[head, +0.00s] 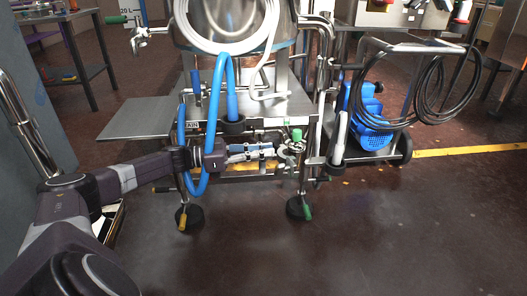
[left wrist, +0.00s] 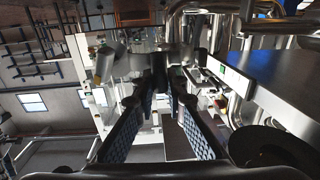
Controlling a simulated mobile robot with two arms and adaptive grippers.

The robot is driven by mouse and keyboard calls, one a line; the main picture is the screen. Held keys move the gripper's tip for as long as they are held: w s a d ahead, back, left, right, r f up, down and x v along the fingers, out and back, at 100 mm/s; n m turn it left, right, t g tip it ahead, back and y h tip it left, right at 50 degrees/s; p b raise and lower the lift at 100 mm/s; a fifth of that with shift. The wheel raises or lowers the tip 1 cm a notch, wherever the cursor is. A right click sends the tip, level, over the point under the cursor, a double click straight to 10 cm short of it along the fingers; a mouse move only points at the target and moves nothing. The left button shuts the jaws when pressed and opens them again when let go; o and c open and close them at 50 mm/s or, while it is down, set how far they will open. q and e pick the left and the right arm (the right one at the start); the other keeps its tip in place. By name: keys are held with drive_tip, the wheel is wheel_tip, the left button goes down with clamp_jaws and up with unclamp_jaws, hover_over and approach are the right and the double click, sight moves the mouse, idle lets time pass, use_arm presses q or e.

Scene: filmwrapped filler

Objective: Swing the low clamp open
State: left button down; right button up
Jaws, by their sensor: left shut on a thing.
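The low clamp (head: 291,148) is a small metal fitting near a green knob, low on the front of the steel filler machine. My left arm reaches in from the left, and my left gripper (head: 273,153) points right, with its fingertips at the clamp. In the left wrist view the two blue-padded fingers of my left gripper (left wrist: 164,88) converge on a dark, narrow part of the clamp. The fingertips hide much of that part, and I cannot tell how far the clamp is swung. My right gripper is not in view.
A blue hose (head: 187,150) hangs in a loop beside my left wrist. A steel side plate (head: 133,117) juts out left of the machine. A cart with a blue pump (head: 366,125) and coiled black hose stands at right. The front floor is open.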

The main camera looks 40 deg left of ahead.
use_arm(q)
drive_tip(key=c, duration=1.9)
unclamp_jaws()
drive_tip(key=shift+c, duration=0.2)
drive_tip(key=v, duration=1.2)
